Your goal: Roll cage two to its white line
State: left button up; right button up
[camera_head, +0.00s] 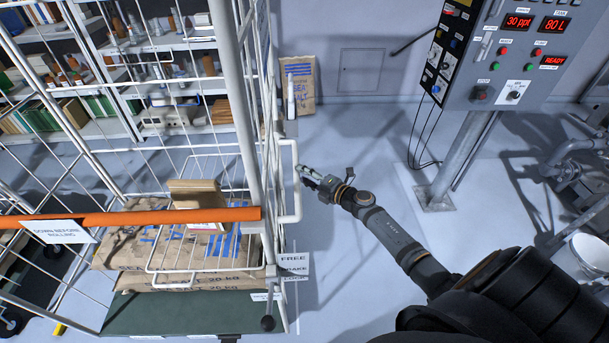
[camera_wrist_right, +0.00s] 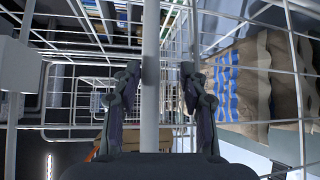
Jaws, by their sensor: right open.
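A white wire roll cage (camera_head: 232,90) fills the left of the head view, with stacked salt sacks (camera_head: 125,247) on its green base (camera_head: 180,312). I see no number on it. An orange bar (camera_head: 140,217) lies across its front, with a sign reading "DOWN BEFORE ROLLING" (camera_head: 58,232). A white handle (camera_head: 291,212) juts from its right side. My right gripper (camera_head: 308,175) is open beside this handle. In the right wrist view, its fingers (camera_wrist_right: 160,80) show either side of a white upright tube (camera_wrist_right: 150,60); contact is unclear. I cannot make out the white line. My left gripper is out of view.
A FREE/BRAKE label (camera_head: 293,264) and a black-knobbed lever (camera_head: 268,322) are at the cage's lower right. A control panel (camera_head: 530,50) stands on a post at right, near a white bucket (camera_head: 585,262). A salt sack (camera_head: 302,85) leans by the back wall. Floor right of the cage is clear.

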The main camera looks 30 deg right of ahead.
jog(key=v, duration=1.2)
jog(key=shift+r, duration=0.15)
